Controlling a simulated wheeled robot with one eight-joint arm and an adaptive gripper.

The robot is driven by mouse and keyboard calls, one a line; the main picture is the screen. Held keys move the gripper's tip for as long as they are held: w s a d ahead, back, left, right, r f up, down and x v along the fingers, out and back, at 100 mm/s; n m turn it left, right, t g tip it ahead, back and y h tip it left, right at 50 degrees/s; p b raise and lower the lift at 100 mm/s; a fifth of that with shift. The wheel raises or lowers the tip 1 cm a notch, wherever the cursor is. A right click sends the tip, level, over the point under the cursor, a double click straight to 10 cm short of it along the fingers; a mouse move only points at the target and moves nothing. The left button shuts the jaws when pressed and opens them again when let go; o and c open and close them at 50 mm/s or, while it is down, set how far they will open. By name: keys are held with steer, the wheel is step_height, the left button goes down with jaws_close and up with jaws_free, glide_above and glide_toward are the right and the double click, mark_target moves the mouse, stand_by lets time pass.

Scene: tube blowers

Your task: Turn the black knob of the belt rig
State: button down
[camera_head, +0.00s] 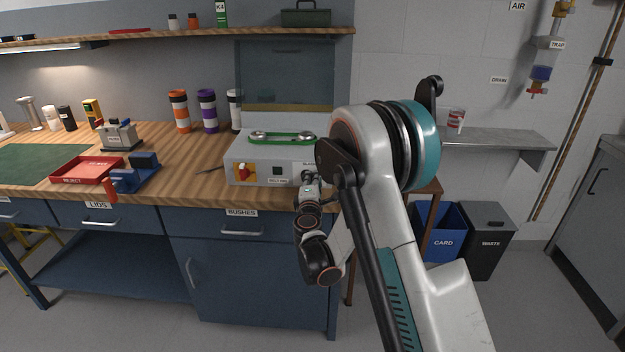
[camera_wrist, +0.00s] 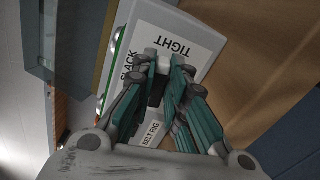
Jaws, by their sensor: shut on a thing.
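The belt rig (camera_head: 262,152) is a light grey box on the bench, with a green belt (camera_head: 283,138) around two pulleys on top. Its front carries a red and yellow part (camera_head: 242,169) and a "BELT RIG" label. My gripper (camera_head: 309,178) is at the right part of the rig's front. The black knob cannot be made out clearly; the fingers cover that spot.
A clear blue-tinted panel (camera_head: 285,75) stands behind the rig. Orange (camera_head: 179,110) and purple (camera_head: 208,110) tumblers stand to its left. A red tray (camera_head: 87,169) and a blue vise-like fixture (camera_head: 135,177) are farther left.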

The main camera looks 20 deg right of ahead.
steer(key=shift+f+m, duration=0.25)
steer(key=shift+m, duration=0.75)
steer(key=c, duration=1.6)
jaws_free()
steer(key=v, duration=0.7)
steer(key=shift+s, duration=0.25)
